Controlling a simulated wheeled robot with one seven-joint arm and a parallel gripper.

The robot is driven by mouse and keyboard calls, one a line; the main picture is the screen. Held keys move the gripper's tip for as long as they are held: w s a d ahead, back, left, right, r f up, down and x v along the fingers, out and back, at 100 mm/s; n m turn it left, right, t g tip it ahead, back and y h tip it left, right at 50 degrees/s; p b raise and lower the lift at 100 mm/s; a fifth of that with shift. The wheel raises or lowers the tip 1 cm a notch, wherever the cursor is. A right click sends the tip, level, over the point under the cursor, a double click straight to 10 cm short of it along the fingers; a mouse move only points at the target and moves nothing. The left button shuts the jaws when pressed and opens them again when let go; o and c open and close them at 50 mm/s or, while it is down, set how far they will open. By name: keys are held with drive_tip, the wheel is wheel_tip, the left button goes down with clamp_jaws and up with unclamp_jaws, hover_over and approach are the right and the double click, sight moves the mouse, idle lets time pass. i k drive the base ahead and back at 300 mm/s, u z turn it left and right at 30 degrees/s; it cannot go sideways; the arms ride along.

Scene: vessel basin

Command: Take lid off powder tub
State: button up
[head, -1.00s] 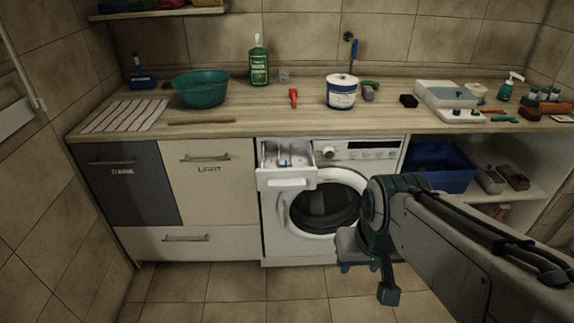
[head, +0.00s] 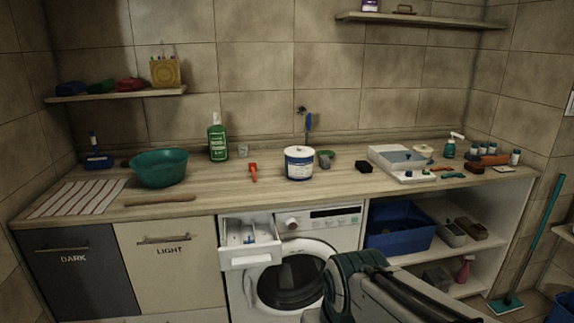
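The powder tub (head: 299,166) is white with a blue label and stands upright on the wooden counter above the washing machine. Its white lid (head: 299,151) sits on top, with what looks like a small knob. My arm rises at the bottom right in front of the washing machine, below the counter and apart from the tub. My gripper is out of the head view, below the bottom edge.
On the wooden counter (head: 232,189), a red-orange tool (head: 253,172) lies left of the tub, and a grey-green scoop-like item (head: 326,159) is close on its right. A black block (head: 364,167) lies further right. The detergent drawer (head: 250,245) juts out below.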

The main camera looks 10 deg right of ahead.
sight(293, 152)
drive_tip(key=z, duration=0.55)
drive_tip(key=i, duration=0.7)
drive_tip(key=z, duration=0.9)
drive_tip(key=i, duration=0.85)
drive_tip(key=u, duration=0.6)
drive_tip(key=i, duration=0.95)
drive_tip(key=u, duration=0.75)
